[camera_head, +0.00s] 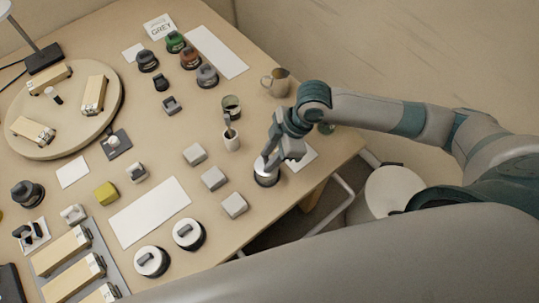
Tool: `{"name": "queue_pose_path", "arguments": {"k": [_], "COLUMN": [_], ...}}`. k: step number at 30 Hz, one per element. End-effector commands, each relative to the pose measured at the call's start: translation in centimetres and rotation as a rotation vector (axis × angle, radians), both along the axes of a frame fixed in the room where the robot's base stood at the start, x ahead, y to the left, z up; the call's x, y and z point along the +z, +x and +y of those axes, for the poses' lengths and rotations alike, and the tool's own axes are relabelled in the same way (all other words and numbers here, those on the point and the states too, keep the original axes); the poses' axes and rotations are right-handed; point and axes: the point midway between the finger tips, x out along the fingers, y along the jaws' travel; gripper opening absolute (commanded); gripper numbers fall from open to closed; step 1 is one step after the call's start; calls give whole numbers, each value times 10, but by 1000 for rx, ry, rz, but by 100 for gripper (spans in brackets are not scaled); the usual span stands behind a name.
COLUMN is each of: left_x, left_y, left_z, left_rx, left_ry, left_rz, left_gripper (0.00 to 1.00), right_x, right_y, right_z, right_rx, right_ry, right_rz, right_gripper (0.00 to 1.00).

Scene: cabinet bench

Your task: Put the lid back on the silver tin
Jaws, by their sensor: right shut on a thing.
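My right gripper (268,160) reaches down from the right and is shut on what looks like the lid of a round silver-topped tin (266,180) near the table's right edge. The tin has a dark lower side. My fingers hide much of the top, so I cannot tell whether lid and tin are fully seated. My left gripper is not in view.
An open round container (231,106), a cup with a utensil (231,141) and a mug (275,82) stand behind the gripper. Grey blocks (214,178) lie to its left. Two white-topped round tins (188,234) stand at the front. A white mat (149,211) is bare.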

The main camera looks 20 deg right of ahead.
Motion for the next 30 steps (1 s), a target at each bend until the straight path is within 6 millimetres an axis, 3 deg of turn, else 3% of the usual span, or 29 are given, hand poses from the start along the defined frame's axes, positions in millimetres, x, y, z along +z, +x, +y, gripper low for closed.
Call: {"name": "queue_pose_path", "arguments": {"k": [30], "left_x": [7], "left_y": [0], "left_z": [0], "left_rx": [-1], "left_ry": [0], "left_rz": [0], "left_gripper": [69], "right_x": [0], "right_y": [0], "right_z": [0], "right_rx": [0], "right_ry": [0], "right_rz": [0], "right_gripper": [8]}}
